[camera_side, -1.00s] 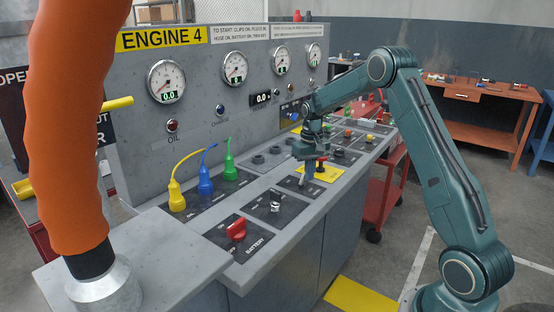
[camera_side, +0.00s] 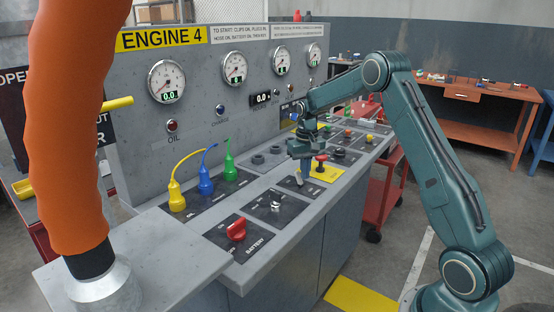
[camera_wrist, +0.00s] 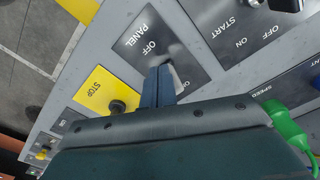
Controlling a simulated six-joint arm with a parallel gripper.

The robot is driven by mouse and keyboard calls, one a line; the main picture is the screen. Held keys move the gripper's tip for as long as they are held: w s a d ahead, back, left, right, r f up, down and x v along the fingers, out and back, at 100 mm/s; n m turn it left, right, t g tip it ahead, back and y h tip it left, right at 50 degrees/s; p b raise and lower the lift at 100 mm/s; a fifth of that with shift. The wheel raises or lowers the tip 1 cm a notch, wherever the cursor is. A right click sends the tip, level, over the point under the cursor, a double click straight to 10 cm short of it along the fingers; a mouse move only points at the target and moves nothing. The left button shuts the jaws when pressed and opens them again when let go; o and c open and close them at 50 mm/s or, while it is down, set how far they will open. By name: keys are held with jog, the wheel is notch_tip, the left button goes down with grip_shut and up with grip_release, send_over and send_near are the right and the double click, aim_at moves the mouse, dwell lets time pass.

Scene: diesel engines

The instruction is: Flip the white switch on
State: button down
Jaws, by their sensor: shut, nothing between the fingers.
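The white switch (camera_wrist: 179,77) is on a dark plate labelled PANEL, with OFF lettering, in the wrist view. It is partly hidden by my gripper (camera_wrist: 157,84), whose blue fingers are shut and empty. The fingers are right beside the switch; I cannot tell whether they touch it. In the side view my gripper (camera_side: 301,177) points down at the dark plate (camera_side: 290,187), low over the console. The switch is too small and covered there to read its position.
A yellow STOP plate (camera_wrist: 92,88) with a red mushroom button (camera_side: 320,158) sits close beside the PANEL plate. A metal START switch (camera_side: 277,206), a red battery knob (camera_side: 236,230) and a green plug (camera_side: 229,168) are nearby on the console.

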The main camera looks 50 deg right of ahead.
jog(key=shift+r, duration=0.1)
notch_tip(320, 180, up, 7)
jog(key=shift+s, duration=0.4)
dwell(0.8)
jog(key=s+a+r+n+t, duration=0.1)
jog(key=s+a+r, duration=0.45)
jog(key=a, duration=0.25)
jog(key=s+a+r+n+t, duration=0.2)
jog(key=s+a+r, duration=0.3)
jog(key=a+r, duration=0.25)
jog(key=s+a+f+n+t, duration=0.1)
jog(key=s+a, duration=0.4)
jog(key=s, duration=0.4)
jog(key=s+a+f+n+t, duration=0.1)
jog(key=s+a+n, duration=0.1)
jog(key=s+a, duration=0.3)
jog(key=s, duration=0.4)
jog(key=shift+s+a+f+t, duration=0.25)
jog(key=shift+t, duration=0.05)
